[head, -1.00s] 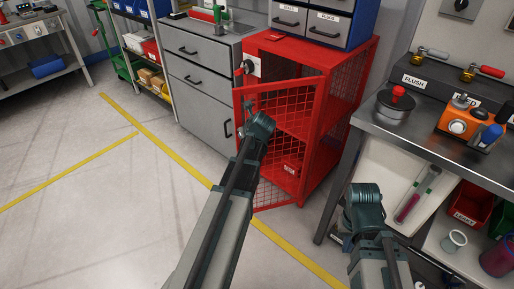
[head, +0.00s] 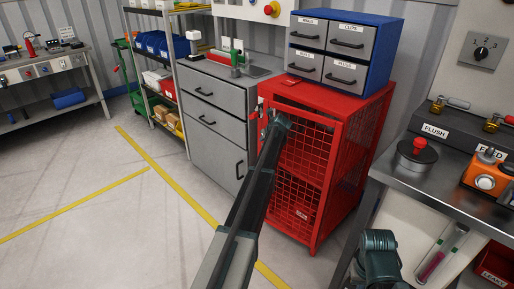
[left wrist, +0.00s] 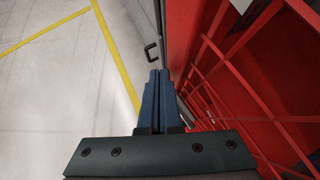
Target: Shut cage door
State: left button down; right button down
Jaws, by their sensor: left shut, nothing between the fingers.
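The red cage (head: 362,140) stands in the middle of the head view. Its red mesh door (head: 298,190) lies across the front, close to the frame; I cannot tell whether a small gap is left. My left gripper (head: 271,118) is at the door's upper left side, and my arm hides part of that edge. In the left wrist view the left gripper (left wrist: 158,75) is shut and empty, with the red mesh (left wrist: 235,100) close on its right. My right wrist shows at the lower right, but its fingers do not.
A grey drawer cabinet (head: 212,125) stands directly left of the cage. A blue drawer box (head: 382,58) sits on top of the cage. A metal workbench (head: 455,190) is on the right. The floor (head: 90,220) in front and left is clear.

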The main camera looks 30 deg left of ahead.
pick_arm(q)
jog(key=shift+w+d, duration=0.2)
jog(key=shift+w, duration=1.15)
jog(key=shift+w+d, duration=0.2)
jog(key=shift+w, duration=1.1)
